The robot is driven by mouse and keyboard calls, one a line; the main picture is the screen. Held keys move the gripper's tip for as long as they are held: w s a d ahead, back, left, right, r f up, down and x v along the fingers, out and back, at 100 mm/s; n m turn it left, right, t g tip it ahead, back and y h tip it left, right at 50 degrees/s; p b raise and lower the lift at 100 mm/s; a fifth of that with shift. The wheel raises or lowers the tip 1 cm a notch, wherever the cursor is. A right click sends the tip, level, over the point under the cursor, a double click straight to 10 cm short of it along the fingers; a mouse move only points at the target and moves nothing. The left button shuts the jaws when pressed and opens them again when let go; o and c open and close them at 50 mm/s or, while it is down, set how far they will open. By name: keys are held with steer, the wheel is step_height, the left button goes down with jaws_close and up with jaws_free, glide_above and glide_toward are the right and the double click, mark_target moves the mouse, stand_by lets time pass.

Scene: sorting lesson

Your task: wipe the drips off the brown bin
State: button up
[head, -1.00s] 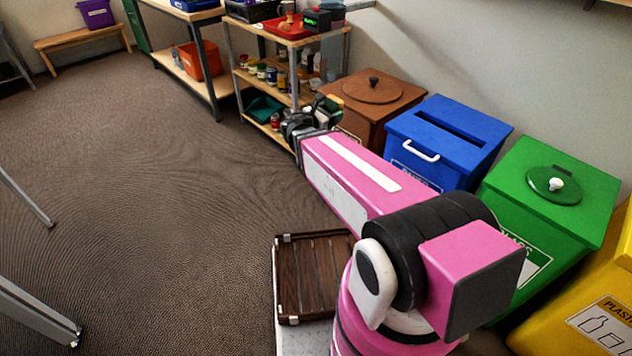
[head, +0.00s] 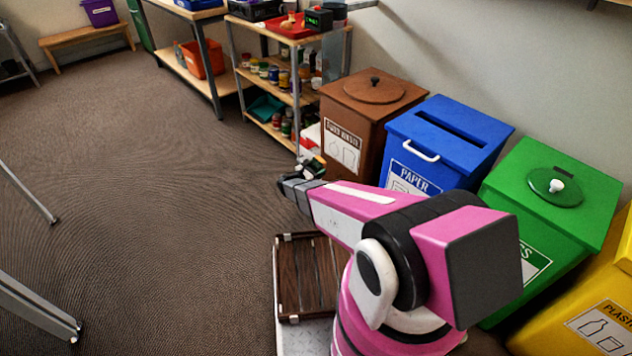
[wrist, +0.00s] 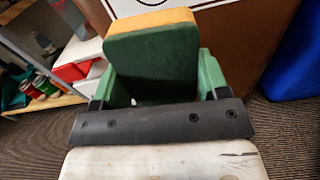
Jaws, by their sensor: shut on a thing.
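The brown bin (head: 338,112) stands at the left end of the bin row, lid on, with a white picture label on its front. No drips can be made out on it. In the wrist view its brown front (wrist: 235,45) fills the upper right. My gripper (wrist: 157,85) is shut on a sponge (wrist: 150,58), green with a yellow-orange layer along its top edge. The sponge is held in front of the bin's face; whether it touches cannot be told. In the head view my gripper (head: 312,168) is low, in front of the bin's lower left, the sponge barely visible.
A blue bin (head: 440,135), a green bin (head: 550,200) and a yellow bin (head: 590,300) continue the row to the right. A shelf (head: 290,95) with jars stands left of the brown bin. A red and white box (wrist: 75,65) sits beside it.

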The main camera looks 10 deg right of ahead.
glide_toward(333, 170)
steer(key=shift+x, duration=2.3)
steer(key=shift+x, duration=1.2)
steer(key=shift+d+r, duration=0.1)
steer(key=shift+r, duration=0.05)
steer(key=shift+s+d, duration=0.65)
steer(key=shift+s, duration=0.35)
steer(key=shift+s+d, duration=0.7)
steer(key=shift+s, duration=0.3)
steer(key=shift+s+d, duration=0.65)
steer(key=shift+s, duration=0.3)
steer(key=shift+a, duration=0.1)
steer(key=shift+w+a, duration=0.55)
steer(key=shift+w, duration=0.2)
steer(key=shift+w+a, duration=0.5)
steer(key=shift+w, duration=0.25)
steer(key=shift+w+a, duration=0.45)
steer(key=shift+w, duration=0.3)
steer(key=shift+w+a, duration=0.4)
steer(key=shift+w, duration=0.35)
